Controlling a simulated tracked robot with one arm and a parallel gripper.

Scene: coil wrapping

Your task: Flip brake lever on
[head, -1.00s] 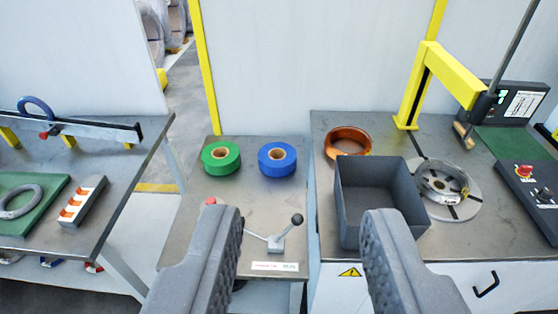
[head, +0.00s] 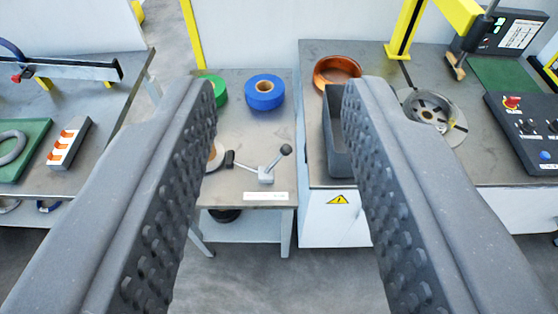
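The brake lever (head: 274,165) stands on the front part of the small middle table. It has a grey block base, a short arm with a dark round knob tilted up to the right, and a thin rod running left to a dark piece. My gripper (head: 278,88) is open and empty, its two ridged fingers spread wide. In the picture the lever lies in the gap between the fingers, lower than the tips and apart from them. The left finger hides part of the table's left side. I cannot read the lever's label.
A blue tape roll (head: 264,93) and a partly hidden green roll (head: 214,88) lie behind the lever. A dark grey bin (head: 337,140), a copper coil (head: 337,70) and a turntable (head: 452,134) are on the right bench. A left bench (head: 100,130) holds tools.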

